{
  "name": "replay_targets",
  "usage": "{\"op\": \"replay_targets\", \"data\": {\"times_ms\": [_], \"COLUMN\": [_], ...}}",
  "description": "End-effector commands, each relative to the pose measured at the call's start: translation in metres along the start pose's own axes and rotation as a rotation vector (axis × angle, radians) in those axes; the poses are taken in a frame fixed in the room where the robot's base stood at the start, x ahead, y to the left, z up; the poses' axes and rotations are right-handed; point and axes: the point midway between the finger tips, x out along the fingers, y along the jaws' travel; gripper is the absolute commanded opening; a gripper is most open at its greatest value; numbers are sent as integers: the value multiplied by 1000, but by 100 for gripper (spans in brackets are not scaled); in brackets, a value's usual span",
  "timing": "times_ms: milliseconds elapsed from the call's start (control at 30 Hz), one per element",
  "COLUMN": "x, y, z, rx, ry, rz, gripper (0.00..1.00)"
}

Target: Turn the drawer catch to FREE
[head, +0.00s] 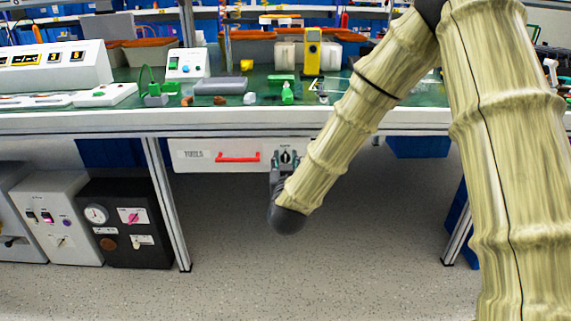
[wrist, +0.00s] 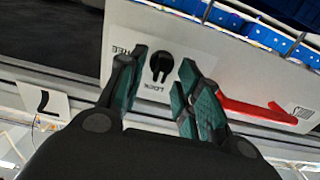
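The drawer catch (wrist: 161,63) is a small black knob on a pale label plate on the white drawer front (head: 193,163). In the wrist view the plate reads FREE at its left and LOCK below the knob, both upside down. The knob's narrow end points toward LOCK. My gripper (wrist: 163,62) is open, with one dark green finger on each side of the knob; gaps show, and I cannot tell how far its tips are from the plate. In the head view my gripper (head: 285,162) is in front of the catch and partly hides it.
A red handle (head: 238,157) is on the drawer left of my gripper. The workbench edge (head: 230,120) runs just above. A table leg (head: 167,200) and a black control box (head: 127,225) stand at the left. The space under the drawer is clear.

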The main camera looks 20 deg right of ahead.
Motion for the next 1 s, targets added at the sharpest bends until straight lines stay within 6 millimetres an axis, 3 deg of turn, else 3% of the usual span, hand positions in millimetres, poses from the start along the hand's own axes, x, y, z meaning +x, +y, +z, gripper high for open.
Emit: {"op": "replay_targets", "data": {"times_ms": [67,267,667,1000], "x": [0,0,0,0], "y": [0,0,0,2], "z": [0,0,0,-1], "rx": [0,0,36,254], "ry": [0,0,-1,-2], "rz": [0,0,0,1], "gripper": [34,0,0,0]}}
